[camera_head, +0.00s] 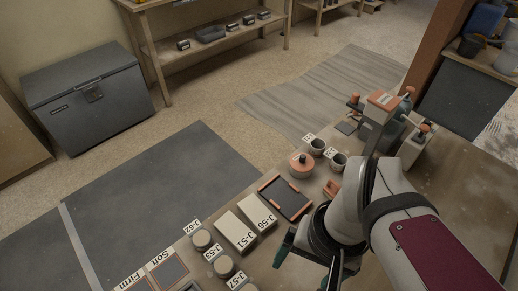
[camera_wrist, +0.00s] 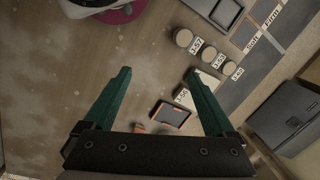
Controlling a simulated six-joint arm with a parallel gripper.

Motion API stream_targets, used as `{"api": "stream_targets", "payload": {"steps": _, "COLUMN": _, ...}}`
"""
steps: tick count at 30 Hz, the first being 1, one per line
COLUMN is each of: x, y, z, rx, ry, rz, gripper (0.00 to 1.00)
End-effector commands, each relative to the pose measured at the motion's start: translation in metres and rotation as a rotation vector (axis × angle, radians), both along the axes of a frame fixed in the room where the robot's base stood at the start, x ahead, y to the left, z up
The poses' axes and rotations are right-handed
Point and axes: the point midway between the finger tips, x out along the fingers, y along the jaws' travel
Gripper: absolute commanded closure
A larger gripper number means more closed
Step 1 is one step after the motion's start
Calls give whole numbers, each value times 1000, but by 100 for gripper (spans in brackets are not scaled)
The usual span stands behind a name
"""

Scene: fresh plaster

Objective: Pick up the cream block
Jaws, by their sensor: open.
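Two cream rectangular blocks lie side by side on the workbench (camera_head: 455,200) in the head view. One block (camera_head: 233,231) bears the label J-51, the other (camera_head: 250,207) the label J-56. In the wrist view the cream blocks (camera_wrist: 206,83) show beside and partly behind the right finger. My gripper (camera_wrist: 157,71) is open, with two green fingers apart and nothing between them but bench surface far below. In the head view my gripper (camera_head: 303,272) is at the bottom, to the right of the blocks and apart from them.
A dark tray with orange corners (camera_head: 307,204) lies right of the blocks. Round pale pieces (camera_head: 202,241) with labels stand left of them. An orange-topped round pot (camera_head: 301,165) and small cups (camera_head: 317,146) stand further back. The wrist view shows bare bench at left.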

Motion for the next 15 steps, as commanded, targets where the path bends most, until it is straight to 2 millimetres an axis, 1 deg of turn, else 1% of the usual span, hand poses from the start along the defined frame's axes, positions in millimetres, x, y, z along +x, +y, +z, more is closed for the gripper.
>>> {"api": "stream_targets", "payload": {"steps": 1, "x": 27, "y": 4, "z": 3, "rx": -14, "ry": -5, "rz": 118, "gripper": 10}}
{"api": "stream_targets", "payload": {"steps": 2, "x": 49, "y": 8, "z": 3, "rx": -26, "ry": -14, "rz": 216, "gripper": 10}}
{"api": "stream_targets", "payload": {"steps": 3, "x": 79, "y": 15, "z": 1, "rx": -43, "ry": -28, "rz": 352, "gripper": 10}}
{"api": "stream_targets", "payload": {"steps": 5, "x": 121, "y": 29, "z": -7, "rx": -63, "ry": -49, "rz": 549, "gripper": 10}}
{"api": "stream_targets", "payload": {"steps": 6, "x": 146, "y": 40, "z": -16, "rx": -76, "ry": -59, "rz": 671, "gripper": 10}}
{"api": "stream_targets", "payload": {"steps": 9, "x": 192, "y": 66, "z": -40, "rx": -99, "ry": -81, "rz": 910, "gripper": 10}}
{"api": "stream_targets", "payload": {"steps": 12, "x": 214, "y": 81, "z": -55, "rx": -111, "ry": -93, "rz": 1038, "gripper": 10}}
{"api": "stream_targets", "payload": {"steps": 15, "x": 220, "y": 84, "z": -59, "rx": -114, "ry": -97, "rz": 1071, "gripper": 10}}
